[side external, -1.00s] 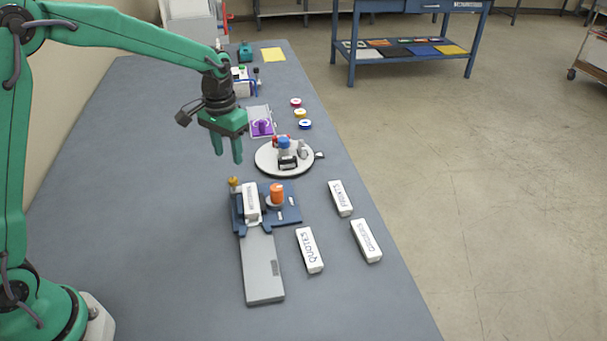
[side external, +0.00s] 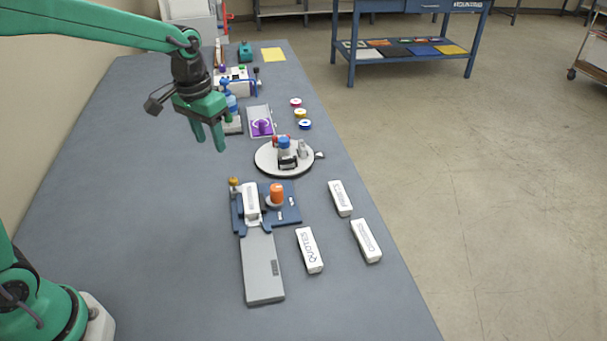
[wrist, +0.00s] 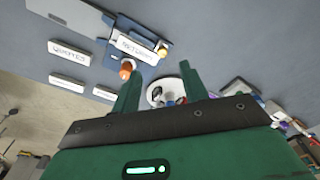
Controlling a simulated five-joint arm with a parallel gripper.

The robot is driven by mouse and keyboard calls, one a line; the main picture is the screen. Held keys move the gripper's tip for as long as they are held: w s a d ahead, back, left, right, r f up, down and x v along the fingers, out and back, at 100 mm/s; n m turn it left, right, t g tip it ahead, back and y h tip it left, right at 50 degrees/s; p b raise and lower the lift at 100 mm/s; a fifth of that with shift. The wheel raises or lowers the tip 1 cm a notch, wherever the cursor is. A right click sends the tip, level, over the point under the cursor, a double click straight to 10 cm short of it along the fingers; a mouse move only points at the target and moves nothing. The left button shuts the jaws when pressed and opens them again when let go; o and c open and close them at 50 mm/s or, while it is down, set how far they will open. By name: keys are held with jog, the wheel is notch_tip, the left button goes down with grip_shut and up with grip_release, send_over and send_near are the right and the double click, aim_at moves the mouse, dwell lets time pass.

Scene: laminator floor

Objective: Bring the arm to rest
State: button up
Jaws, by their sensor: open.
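My green arm reaches over the bench from the left in the side view. My gripper (side external: 209,138) hangs above the bench, left of the round white turntable, with its two fingers apart and nothing between them. In the wrist view my gripper's fingers (wrist: 157,88) are also spread and empty. The gripper touches nothing that I can see.
Below it on the bench (side external: 140,200) is clear room. A blue fixture (side external: 291,208) holds a white block (side external: 251,202) and an orange cylinder (side external: 277,193). The turntable (side external: 265,162), loose white blocks (side external: 310,250) and coloured rings (side external: 301,112) stand to the right.

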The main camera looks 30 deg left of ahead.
jog(key=s+r+t, duration=0.2)
jog(key=s+r, duration=0.1)
jog(key=s, duration=0.7)
jog(key=s+r+t, duration=0.2)
jog(key=s+r, duration=0.1)
jog(key=s, duration=0.7)
jog(key=shift+a+r, duration=0.15)
jog(key=shift+r, duration=0.05)
dwell(0.3)
